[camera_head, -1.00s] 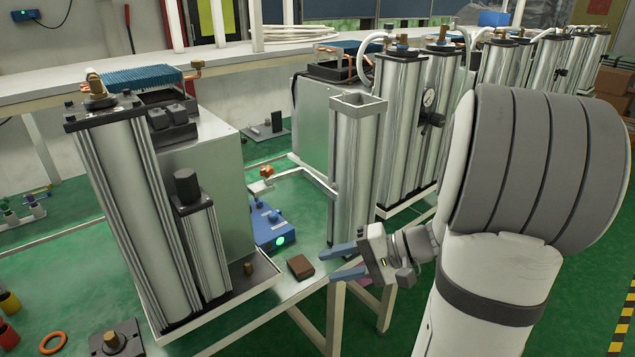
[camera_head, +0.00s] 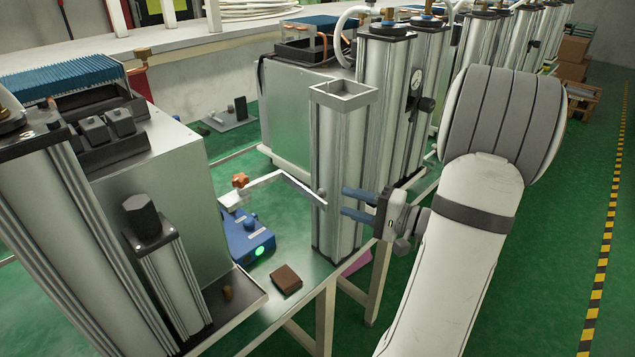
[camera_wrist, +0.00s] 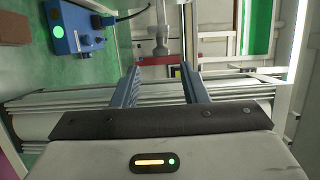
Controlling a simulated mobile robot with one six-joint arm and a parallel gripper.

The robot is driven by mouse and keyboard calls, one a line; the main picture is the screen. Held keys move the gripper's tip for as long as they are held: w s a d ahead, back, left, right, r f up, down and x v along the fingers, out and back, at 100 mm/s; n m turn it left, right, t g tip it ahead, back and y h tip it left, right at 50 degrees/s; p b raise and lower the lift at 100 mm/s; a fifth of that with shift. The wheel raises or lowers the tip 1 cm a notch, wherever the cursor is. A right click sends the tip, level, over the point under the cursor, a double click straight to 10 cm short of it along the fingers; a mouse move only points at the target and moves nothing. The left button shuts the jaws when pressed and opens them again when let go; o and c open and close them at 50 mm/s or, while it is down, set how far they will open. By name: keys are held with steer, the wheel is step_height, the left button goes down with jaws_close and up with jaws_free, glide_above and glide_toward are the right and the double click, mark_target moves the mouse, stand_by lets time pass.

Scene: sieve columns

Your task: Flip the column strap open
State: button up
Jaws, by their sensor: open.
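The open-topped square metal column (camera_head: 335,160) stands upright near the table edge in the head view. A thin grey strap (camera_head: 303,188) slants from the column's front-left side to a white bracket bar (camera_head: 262,184). Whether the strap is fastened there cannot be told. My gripper (camera_head: 344,201) is open and empty, its blue fingers pointing left, with the tips overlapping the column's right part; contact cannot be told. In the wrist view my gripper (camera_wrist: 160,70) shows its two fingers apart, with a ribbed metal column (camera_wrist: 50,104) lying crosswise behind them.
A blue device with a green light (camera_head: 250,238) and a brown block (camera_head: 286,279) are on the table left of the column. Grey machine boxes (camera_head: 180,195) and taller columns (camera_head: 385,100) stand around.

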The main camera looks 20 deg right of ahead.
mark_target(322, 197)
steer(key=p+x, duration=0.1)
steer(key=x, duration=0.6)
steer(key=shift+w+a+p, duration=0.25)
steer(key=shift+w+p, duration=0.05)
steer(key=shift+p, duration=0.1)
jaws_close()
